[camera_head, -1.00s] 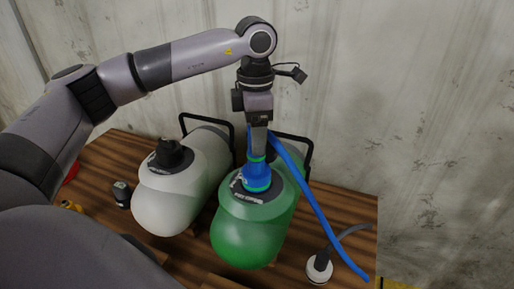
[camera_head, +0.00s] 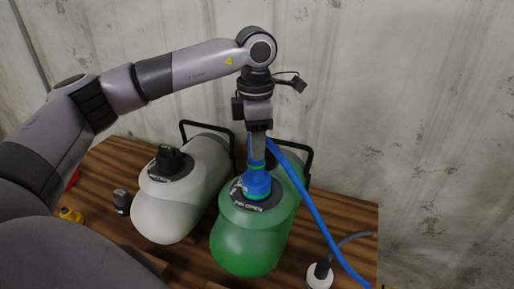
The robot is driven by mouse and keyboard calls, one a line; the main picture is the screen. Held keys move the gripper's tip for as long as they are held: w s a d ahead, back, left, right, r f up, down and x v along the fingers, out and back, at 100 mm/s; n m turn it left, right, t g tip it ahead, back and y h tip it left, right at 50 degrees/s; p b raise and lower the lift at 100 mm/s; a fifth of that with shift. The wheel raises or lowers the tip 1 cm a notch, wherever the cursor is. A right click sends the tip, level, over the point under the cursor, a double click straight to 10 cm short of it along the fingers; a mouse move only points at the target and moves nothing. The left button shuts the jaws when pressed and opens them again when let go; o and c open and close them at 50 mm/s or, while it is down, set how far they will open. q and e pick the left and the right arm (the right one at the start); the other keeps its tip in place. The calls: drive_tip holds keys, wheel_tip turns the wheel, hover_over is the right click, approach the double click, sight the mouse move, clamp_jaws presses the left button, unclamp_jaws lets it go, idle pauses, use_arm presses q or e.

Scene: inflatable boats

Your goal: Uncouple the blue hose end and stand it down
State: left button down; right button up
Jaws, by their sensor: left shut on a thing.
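The blue hose end (camera_head: 257,182) stands upright on the black collar of the green boat (camera_head: 247,240), with a green ring around it. I cannot tell whether it is still coupled there. The blue hose (camera_head: 308,201) runs from it down to the right. My left gripper (camera_head: 257,160) comes from above and is shut on the top of the blue hose end; its fingertips are partly hidden. My right gripper is not in view.
A white boat (camera_head: 165,216) with a black cap (camera_head: 169,160) lies to the left. A white round piece with a grey hose (camera_head: 319,275) stands at the right. A small dark object (camera_head: 122,201) and a yellow piece (camera_head: 71,215) are at the left. Bare wooden table (camera_head: 345,215) shows at the right.

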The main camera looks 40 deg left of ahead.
use_arm(q)
drive_tip(key=shift+r+p, duration=0.55)
drive_tip(key=shift+r, duration=0.2)
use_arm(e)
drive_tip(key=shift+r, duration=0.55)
use_arm(q)
drive_tip(key=shift+r+p, duration=1.05)
drive_tip(key=shift+r, duration=0.3)
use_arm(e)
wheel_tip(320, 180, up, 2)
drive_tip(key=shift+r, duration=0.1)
use_arm(q)
drive_tip(key=shift+f, duration=0.1)
